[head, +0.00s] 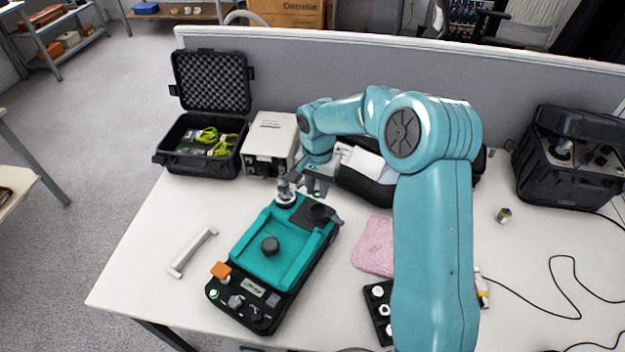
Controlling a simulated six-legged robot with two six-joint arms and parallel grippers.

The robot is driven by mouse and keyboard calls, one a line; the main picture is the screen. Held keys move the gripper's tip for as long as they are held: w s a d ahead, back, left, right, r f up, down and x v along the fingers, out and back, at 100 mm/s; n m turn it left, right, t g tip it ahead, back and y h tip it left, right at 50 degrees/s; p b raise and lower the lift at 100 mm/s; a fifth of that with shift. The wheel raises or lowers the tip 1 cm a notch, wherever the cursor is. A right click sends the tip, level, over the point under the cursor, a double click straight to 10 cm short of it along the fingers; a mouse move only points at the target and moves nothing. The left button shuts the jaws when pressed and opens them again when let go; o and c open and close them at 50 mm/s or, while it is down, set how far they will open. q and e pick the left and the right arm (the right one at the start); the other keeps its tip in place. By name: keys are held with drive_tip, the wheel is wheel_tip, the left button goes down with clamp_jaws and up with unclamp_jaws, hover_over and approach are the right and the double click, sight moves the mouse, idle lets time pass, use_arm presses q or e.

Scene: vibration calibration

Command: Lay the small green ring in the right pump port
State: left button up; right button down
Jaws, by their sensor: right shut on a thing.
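The teal and black pump unit (262,262) lies on the table left of centre, with a black knob on top. My right gripper (289,187) is over the far end, close above or at the pale fitting. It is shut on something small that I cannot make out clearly. I cannot pick out the small green ring, and the jaws and arm hide part of the far end. My left gripper is not in view.
An open black case (170,160) with yellow-green items and a white box (266,143) stand behind. A white bar handle (193,253) lies left, a pink cloth (372,246) right. A black instrument case (568,185) stands far right, with loose cables before it.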

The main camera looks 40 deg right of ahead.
sight(318, 195)
drive_tip(key=shift+s+a+f, duration=0.1)
drive_tip(key=shift+s, duration=0.3)
drive_tip(key=shift+w+f+b, duration=0.2)
drive_tip(key=shift+f+b, duration=0.35)
drive_tip(key=shift+f, duration=0.45)
drive_tip(key=shift+s+f+b, duration=0.25)
drive_tip(key=shift+f+b, duration=0.15)
drive_tip(key=shift+b, duration=0.15)
drive_tip(key=shift+w+f+b, duration=0.2)
drive_tip(key=shift+f+b, duration=0.25)
drive_tip(key=shift+f, duration=0.45)
drive_tip(key=shift+s+r, duration=0.1)
